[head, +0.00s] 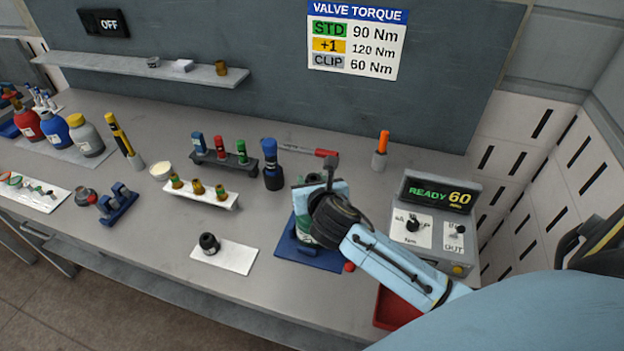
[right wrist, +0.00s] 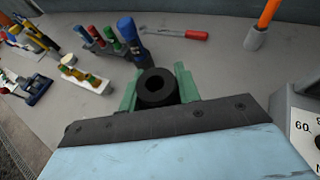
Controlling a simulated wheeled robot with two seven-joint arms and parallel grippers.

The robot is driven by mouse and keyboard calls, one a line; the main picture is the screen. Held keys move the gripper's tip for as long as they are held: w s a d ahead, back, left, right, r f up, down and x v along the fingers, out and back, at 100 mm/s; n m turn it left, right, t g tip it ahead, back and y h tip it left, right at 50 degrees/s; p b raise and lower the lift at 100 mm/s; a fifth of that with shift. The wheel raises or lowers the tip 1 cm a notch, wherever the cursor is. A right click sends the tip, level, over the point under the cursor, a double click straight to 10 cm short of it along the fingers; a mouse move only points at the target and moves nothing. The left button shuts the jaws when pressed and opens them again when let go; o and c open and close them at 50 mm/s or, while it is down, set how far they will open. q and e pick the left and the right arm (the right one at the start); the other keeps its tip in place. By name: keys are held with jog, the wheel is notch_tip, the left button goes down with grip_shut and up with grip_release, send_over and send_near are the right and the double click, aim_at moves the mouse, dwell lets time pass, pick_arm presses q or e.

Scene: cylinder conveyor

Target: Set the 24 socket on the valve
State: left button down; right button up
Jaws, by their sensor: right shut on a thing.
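My right gripper (head: 303,236) reaches in from the lower right over a blue base (head: 325,258). In the right wrist view its green fingers (right wrist: 158,90) are shut on a dark, round socket (right wrist: 157,87) with a hole in its top. I cannot read a size on the socket. The lower end of the socket and any valve under it are hidden by the gripper, so I cannot tell whether they touch. My left gripper is not in view.
A blue-topped tool (head: 271,165) stands behind the gripper. A white rack (head: 215,199) holds banded pieces. A dark round piece (head: 209,243) sits on a white card (head: 238,259). A control box (head: 437,222) reading READY 60 and a red tray (head: 394,310) are to the right.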

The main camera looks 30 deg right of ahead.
jog(key=shift+f+b, duration=0.4)
jog(key=shift+f, duration=0.45)
jog(key=o, duration=1.1)
notch_tip(320, 180, up, 2)
jog(key=shift+r+p, duration=0.15)
jog(key=shift+p, duration=1.1)
jog(key=shift+r, duration=1.9)
